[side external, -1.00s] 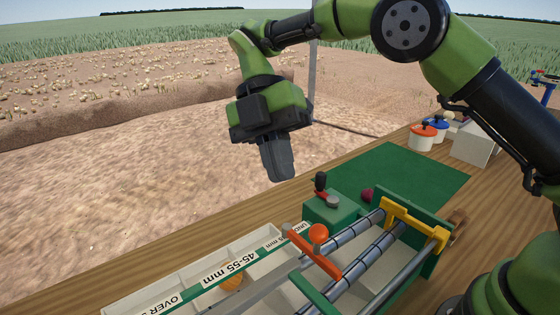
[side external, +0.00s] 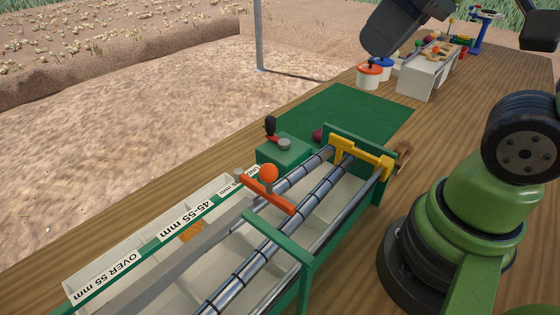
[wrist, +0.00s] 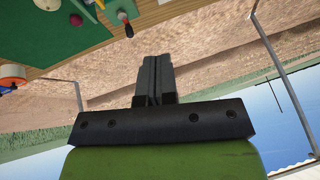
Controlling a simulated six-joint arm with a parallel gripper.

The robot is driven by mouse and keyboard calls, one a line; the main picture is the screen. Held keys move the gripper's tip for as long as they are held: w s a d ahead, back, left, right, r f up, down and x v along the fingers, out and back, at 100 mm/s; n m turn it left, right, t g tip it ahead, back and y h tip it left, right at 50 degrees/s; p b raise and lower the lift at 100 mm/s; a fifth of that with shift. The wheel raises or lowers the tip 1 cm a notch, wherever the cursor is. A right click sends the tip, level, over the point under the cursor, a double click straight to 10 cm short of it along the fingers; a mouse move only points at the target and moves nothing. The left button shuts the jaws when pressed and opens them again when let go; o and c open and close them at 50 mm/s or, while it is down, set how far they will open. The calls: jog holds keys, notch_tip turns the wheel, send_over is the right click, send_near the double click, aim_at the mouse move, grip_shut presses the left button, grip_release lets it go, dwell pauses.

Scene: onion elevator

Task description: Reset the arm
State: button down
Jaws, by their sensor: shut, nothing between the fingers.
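My gripper (wrist: 156,78) shows in the wrist view with its two dark fingers pressed together and nothing between them. In the side external view only a dark part of it (side external: 395,28) shows at the top edge, high over the far part of the table. It touches nothing that I can see. The wrist view looks out past the table edge over bare soil, with the sky at the lower right.
A dark red onion (side external: 318,135) sits by the green mat (side external: 345,108). Lidded pots (side external: 369,75) stand beyond.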

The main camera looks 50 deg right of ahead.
jog(key=m, duration=0.1)
jog(key=s+f+m+t, duration=0.1)
jog(key=m, duration=0.1)
jog(key=shift+s+d+t, duration=0.3)
jog(key=shift+d, duration=0.05)
dwell(0.6)
